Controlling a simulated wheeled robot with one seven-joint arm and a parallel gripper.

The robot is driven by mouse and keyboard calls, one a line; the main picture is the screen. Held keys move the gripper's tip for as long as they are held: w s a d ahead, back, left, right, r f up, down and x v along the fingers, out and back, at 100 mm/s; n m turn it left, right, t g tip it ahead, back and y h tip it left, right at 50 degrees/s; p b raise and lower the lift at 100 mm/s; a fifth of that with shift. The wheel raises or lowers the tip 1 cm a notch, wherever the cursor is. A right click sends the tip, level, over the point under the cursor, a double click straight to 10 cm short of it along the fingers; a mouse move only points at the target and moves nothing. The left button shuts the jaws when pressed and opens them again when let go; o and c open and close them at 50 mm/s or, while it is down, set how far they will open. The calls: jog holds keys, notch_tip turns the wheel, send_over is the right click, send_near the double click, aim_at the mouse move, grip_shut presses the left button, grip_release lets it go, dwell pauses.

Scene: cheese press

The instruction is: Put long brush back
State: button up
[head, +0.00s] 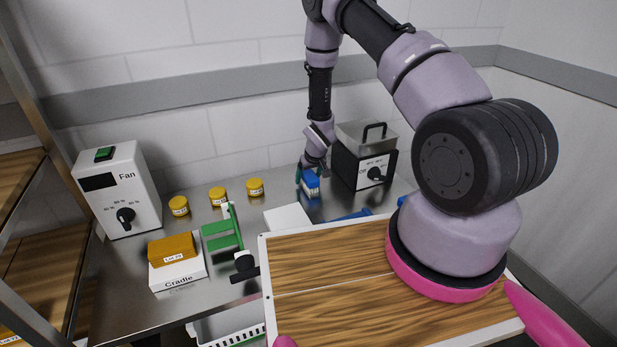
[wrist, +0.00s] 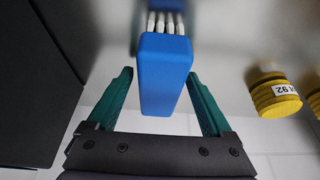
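A blue brush with white bristles (head: 311,184) is at the back of the steel bench, left of the black box with the knob. In the wrist view its blue block (wrist: 165,75) lies between my green fingertips, bristles at the top edge. My gripper (wrist: 160,78) is open around it, with a gap at the left finger; the right fingertip is very close to the block, and contact is unclear. In the head view my gripper (head: 304,178) is beside the brush, partly hidden. A long blue handle (head: 352,215) lies behind the wooden board, partly hidden.
A white block (head: 287,217) and wooden board (head: 320,273) are in front. The black knobbed box (head: 364,165) is close on the right. Yellow pots (head: 255,187), a green stand (head: 222,240), the Cradle block (head: 177,274) and Fan box (head: 118,190) stand left.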

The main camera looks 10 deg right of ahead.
jog(key=v, duration=1.2)
jog(key=shift+w+r, duration=0.1)
jog(key=shift+r, duration=0.1)
jog(key=s+d+r+m+t, duration=0.1)
jog(key=s+d+r+m, duration=0.1)
jog(key=r, duration=1.1)
jog(key=s+d+r+m, duration=0.1)
jog(key=s+d+r, duration=0.1)
jog(key=r, duration=1.1)
jog(key=s+r+m, duration=0.1)
jog(key=s+r, duration=0.8)
jog(key=s, duration=0.3)
jog(key=s+r+m+t+y, duration=0.1)
jog(key=s+r+m, duration=0.1)
jog(key=s+r, duration=0.8)
jog(key=shift+s+d+t, duration=0.3)
jog(key=shift+s+d, duration=0.2)
jog(key=shift+s, duration=0.35)
